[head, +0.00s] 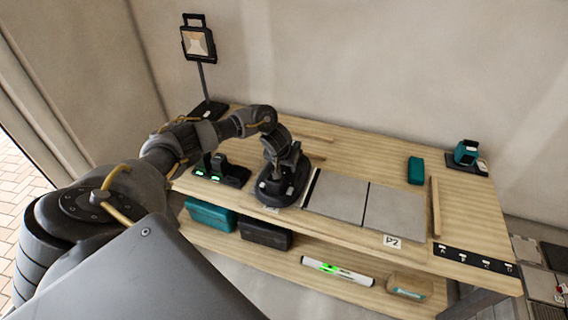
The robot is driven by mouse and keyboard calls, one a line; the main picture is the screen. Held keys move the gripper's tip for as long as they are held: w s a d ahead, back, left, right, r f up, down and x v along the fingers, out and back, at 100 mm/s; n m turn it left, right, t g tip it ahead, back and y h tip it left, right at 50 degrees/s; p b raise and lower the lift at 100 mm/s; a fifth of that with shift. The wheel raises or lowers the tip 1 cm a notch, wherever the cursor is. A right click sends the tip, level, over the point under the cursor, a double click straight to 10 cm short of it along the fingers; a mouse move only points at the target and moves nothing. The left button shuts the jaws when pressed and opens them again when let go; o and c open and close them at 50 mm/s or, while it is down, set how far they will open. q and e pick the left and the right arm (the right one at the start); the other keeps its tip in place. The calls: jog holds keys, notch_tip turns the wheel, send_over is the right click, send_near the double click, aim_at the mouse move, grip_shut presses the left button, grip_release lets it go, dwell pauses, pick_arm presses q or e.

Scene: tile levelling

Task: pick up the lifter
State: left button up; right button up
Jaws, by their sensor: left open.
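A dark lifter with an oval base (291,192) appears to stand on the wooden workbench, just left of two grey tiles. My left arm reaches in from the left, and my left gripper (275,166) points down at the lifter from above. The gripper is open, and its fingers overlap the dark upper part of the lifter. Dark on dark, I cannot tell whether the fingers touch it or sit around its handle. My right gripper is not in view.
Two grey tiles (337,195) lie right of the lifter. A black charger (235,178) with green lights stands left. A teal box (416,170), a teal device (466,153) and a wooden strip (435,207) are further right. A work lamp (198,43) stands behind. The lower shelf holds cases (265,233).

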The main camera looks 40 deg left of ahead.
pick_arm(q)
jog(key=c, duration=1)
jog(key=shift+r, duration=0.1)
grip_shut()
jog(key=shift+w, duration=0.1)
